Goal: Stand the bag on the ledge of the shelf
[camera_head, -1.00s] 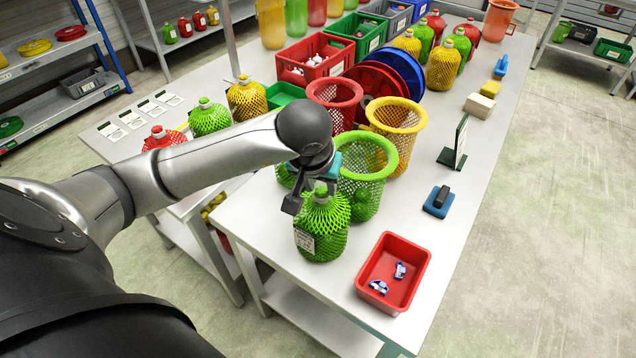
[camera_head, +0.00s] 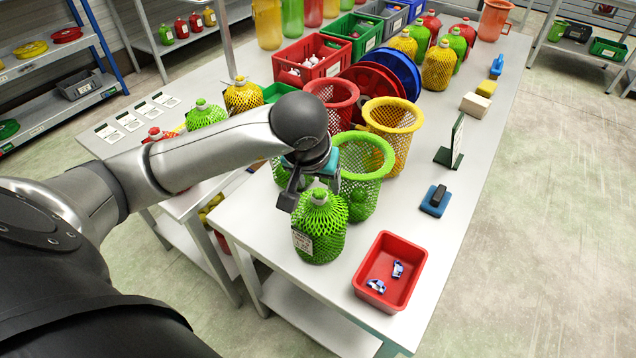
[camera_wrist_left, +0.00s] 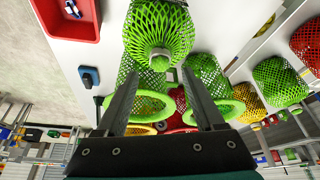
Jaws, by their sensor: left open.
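A green net bag (camera_head: 319,235) with a white label stands upright near the front left edge of the table. Its pale green knob (camera_wrist_left: 160,60) shows in the left wrist view, just beyond and between the fingertips. My left gripper (camera_head: 305,192) is open at the top of this bag, with one dark finger on its left side; the other is partly hidden. In the left wrist view the two fingers of my left gripper (camera_wrist_left: 161,72) are wide apart with nothing held. A lower grey ledge (camera_head: 105,150) at the left carries label cards and red, green and yellow bags.
A green mesh basket (camera_head: 364,180) stands right behind the bag, with yellow (camera_head: 395,118) and red (camera_head: 333,98) ones beyond. A red tray (camera_head: 412,285) with small blue-white clips sits at the right.

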